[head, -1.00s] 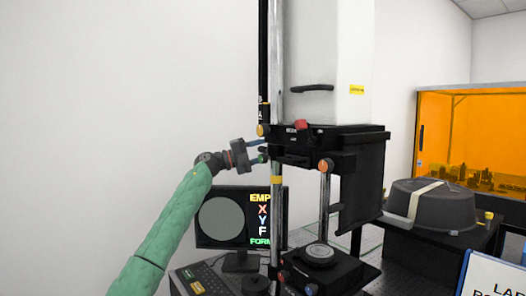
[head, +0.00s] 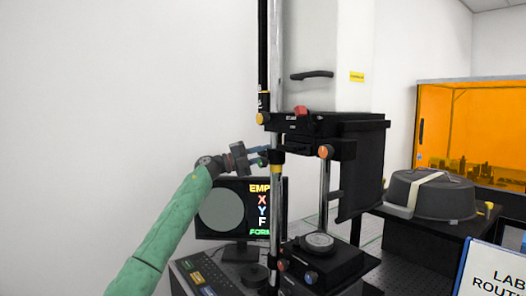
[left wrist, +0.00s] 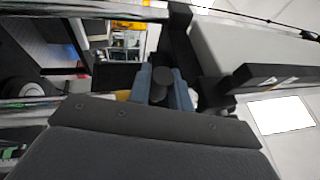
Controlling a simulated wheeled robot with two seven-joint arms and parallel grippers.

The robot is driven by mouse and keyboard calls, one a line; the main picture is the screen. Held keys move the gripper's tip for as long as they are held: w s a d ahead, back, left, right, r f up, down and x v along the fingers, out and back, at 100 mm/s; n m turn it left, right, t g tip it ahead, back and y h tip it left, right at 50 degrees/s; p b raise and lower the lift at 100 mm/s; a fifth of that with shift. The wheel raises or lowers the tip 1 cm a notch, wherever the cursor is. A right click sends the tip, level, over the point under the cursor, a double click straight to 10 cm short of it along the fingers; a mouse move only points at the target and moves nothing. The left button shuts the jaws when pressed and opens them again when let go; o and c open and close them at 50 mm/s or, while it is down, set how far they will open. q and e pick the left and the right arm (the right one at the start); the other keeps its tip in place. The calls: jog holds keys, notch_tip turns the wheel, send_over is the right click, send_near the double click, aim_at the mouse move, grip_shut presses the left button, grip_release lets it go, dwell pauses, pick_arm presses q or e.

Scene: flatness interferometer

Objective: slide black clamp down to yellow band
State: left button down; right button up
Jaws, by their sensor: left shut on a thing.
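The black clamp (head: 277,157) is a dark collar around the chrome column (head: 276,215). The yellow band (head: 277,169) is on the same column, directly below the clamp. Little or no gap shows between them, and I cannot tell if they touch. My left gripper (head: 262,152) reaches in from the left and is shut on the clamp's side. In the left wrist view its blue-grey fingers (left wrist: 161,92) are on either side of a dark round knob (left wrist: 162,77). My right gripper is not in view.
Above the clamp is a black carriage (head: 320,125) with a red knob. A black stage (head: 322,262) stands at the column's foot. A monitor (head: 222,212) is behind my left arm. A grey covered tub (head: 432,195) and orange enclosure (head: 475,135) are at right.

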pick_arm(q)
jog(key=c, duration=1.3)
grip_release()
jog(key=shift+a, duration=0.1)
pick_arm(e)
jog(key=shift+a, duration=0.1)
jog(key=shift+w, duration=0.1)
pick_arm(q)
jog(key=shift+a+f, duration=0.1)
jog(key=shift+a+f, duration=0.15)
jog(key=shift+a, duration=0.15)
jog(key=b+v, duration=0.1)
jog(key=v, duration=0.5)
jog(key=shift+s+a, duration=0.15)
jog(key=shift+a, duration=0.35)
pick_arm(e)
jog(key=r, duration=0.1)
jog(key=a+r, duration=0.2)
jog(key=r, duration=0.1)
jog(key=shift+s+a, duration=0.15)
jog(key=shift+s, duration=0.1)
